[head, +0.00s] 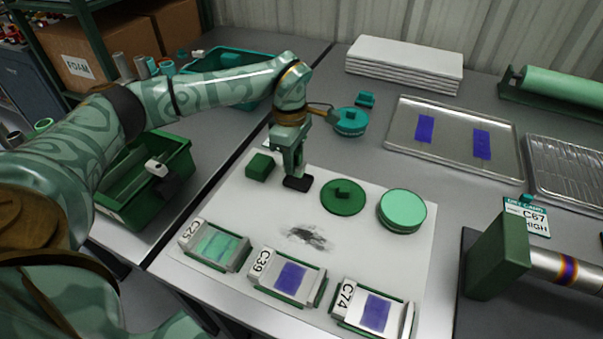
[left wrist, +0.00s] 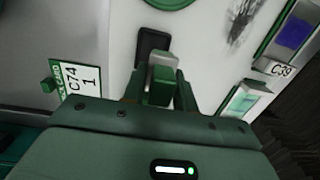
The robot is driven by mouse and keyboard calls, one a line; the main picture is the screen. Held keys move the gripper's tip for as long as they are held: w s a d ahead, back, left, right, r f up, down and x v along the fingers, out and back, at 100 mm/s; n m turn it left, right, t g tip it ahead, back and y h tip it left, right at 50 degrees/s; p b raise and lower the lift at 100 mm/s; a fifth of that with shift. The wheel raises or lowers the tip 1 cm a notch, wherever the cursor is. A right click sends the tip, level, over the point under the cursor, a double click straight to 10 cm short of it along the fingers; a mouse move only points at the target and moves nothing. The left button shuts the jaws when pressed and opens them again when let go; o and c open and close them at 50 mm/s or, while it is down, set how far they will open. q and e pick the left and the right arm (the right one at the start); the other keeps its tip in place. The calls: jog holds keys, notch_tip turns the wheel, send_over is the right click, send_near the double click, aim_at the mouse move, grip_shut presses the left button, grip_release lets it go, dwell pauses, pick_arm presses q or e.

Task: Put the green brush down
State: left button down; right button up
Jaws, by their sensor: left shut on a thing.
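My left gripper (head: 296,172) is above the white mat, its fingers pointing down at a small black pad (head: 298,183). In the left wrist view my left gripper (left wrist: 161,85) is shut on the green brush (left wrist: 160,93), a small green block with a pale grey part. The black pad (left wrist: 152,42) lies just beyond the brush in that view. In the head view the fingers mostly hide the brush. I cannot tell whether the brush touches the pad. My right gripper is not in view.
The white mat (head: 254,202) bears a green block (head: 260,166), a dark green disc (head: 343,197), a pale green tin (head: 402,210), a dark smudge (head: 307,238) and several labelled trays along its front. A green bin (head: 125,205) stands left. A metal tray (head: 453,138) lies behind.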

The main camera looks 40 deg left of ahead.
aim_at(298, 169)
pick_arm(q)
jog(key=shift+w+f, duration=0.4)
jog(key=shift+f, duration=0.1)
notch_tip(298, 169, down, 3)
jog(key=shift+w+d+f+b, duration=0.1)
jog(key=shift+b, duration=1.15)
jog(key=shift+f, duration=0.3)
jog(key=shift+r, duration=0.3)
jog(key=c, duration=1.1)
grip_release()
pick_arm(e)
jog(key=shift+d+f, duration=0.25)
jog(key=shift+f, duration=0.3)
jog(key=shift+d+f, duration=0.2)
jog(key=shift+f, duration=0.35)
